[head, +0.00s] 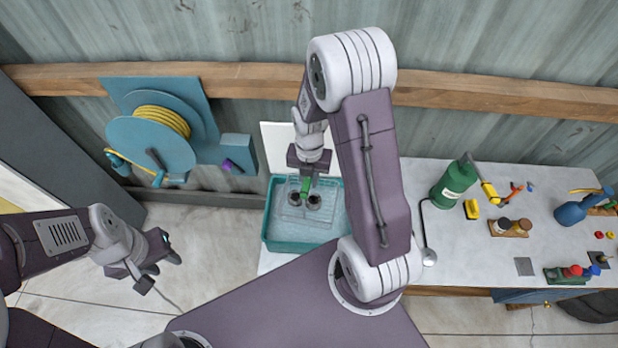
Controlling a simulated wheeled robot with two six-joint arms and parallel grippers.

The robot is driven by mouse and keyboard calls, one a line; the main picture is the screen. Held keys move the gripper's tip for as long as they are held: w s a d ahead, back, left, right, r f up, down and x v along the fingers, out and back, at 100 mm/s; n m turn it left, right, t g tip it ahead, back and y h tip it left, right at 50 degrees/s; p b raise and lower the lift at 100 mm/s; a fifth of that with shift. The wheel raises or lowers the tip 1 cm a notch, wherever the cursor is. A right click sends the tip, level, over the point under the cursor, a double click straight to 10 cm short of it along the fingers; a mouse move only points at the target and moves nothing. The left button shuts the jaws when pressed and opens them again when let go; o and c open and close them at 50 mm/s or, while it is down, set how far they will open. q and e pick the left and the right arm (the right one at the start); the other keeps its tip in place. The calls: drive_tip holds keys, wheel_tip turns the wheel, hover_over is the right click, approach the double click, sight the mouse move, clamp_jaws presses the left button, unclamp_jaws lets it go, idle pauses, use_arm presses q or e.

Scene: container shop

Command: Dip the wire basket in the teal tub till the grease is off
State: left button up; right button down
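My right gripper (307,185) points down over the tub and is shut on the basket's green handle. The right arm arches above and hides part of the area to the tub's right. How much grease is on the parts is too small to tell. My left gripper (170,248) is empty, away to the left over the floor, its fingers apart.
A teal hose reel (150,143) with yellow hose hangs on the left wall. The bench (455,246) at right holds a green bottle (453,186), a yellow item (471,209), a wooden block with dark knobs (508,229) and a blue can (580,209). Floor between reel and tub is clear.

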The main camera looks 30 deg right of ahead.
sight(309, 199)
wheel_tip(309, 199, down, 12)
drive_tip(key=b, duration=0.9)
drive_tip(key=shift+w+f, duration=0.1)
drive_tip(key=shift+f, duration=0.15)
drive_tip(key=shift+f+b, duration=0.5)
drive_tip(key=shift+f, duration=0.2)
drive_tip(key=shift+r+p, duration=0.7)
drive_tip(key=shift+f, duration=0.15)
drive_tip(key=shift+f+b, duration=0.55)
drive_tip(key=shift+r, duration=0.1)
